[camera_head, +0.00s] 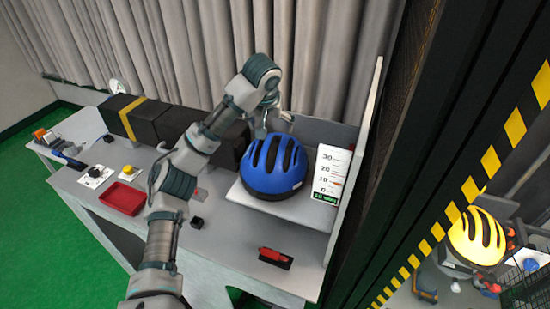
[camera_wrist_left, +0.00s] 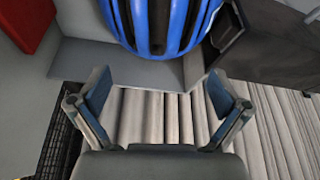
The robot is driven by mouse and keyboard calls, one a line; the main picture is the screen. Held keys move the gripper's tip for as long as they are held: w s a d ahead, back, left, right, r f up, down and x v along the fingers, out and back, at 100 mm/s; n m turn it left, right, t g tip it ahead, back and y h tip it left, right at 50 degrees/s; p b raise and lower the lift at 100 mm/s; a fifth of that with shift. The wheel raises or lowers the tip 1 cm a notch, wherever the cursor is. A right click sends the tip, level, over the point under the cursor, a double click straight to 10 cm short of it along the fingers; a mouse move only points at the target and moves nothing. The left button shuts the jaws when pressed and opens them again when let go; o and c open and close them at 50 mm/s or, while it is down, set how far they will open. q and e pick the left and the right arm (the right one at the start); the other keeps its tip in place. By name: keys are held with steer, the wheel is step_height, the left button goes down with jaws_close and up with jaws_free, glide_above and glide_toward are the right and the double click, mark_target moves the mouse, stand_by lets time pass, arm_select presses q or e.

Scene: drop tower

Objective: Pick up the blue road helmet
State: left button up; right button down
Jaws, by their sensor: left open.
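The blue road helmet (camera_head: 272,167) sits on a raised grey shelf (camera_head: 285,207) at the right end of the workbench in the head view. It has dark vents and rests dome up. The helmet (camera_wrist_left: 165,25) fills the top middle of that view, beyond the fingertips. I cannot tell whether a finger touches it. My right gripper is not in view.
A scale card (camera_head: 330,174) stands right of the helmet. A red tray (camera_head: 122,198), a yellow button (camera_head: 128,170) and a black box (camera_head: 160,122) are on the bench (camera_head: 225,250). A yellow helmet (camera_head: 477,237) is behind the striped dark frame at right. A curtain hangs behind.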

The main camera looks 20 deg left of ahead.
arm_select(q)
steer(key=p, duration=0.1)
glide_toward(274, 141)
steer(key=s+d, duration=0.2)
steer(key=s, duration=0.1)
steer(key=p+x, duration=0.2)
steer(key=x, duration=0.4)
steer(key=shift+w+a+r, duration=0.1)
steer(key=shift+w, duration=0.1)
steer(key=shift+s+a, duration=0.1)
steer(key=c, duration=1.5)
steer(key=shift+d, duration=0.3)
steer(key=shift+c, duration=0.8)
steer(key=shift+r, duration=0.1)
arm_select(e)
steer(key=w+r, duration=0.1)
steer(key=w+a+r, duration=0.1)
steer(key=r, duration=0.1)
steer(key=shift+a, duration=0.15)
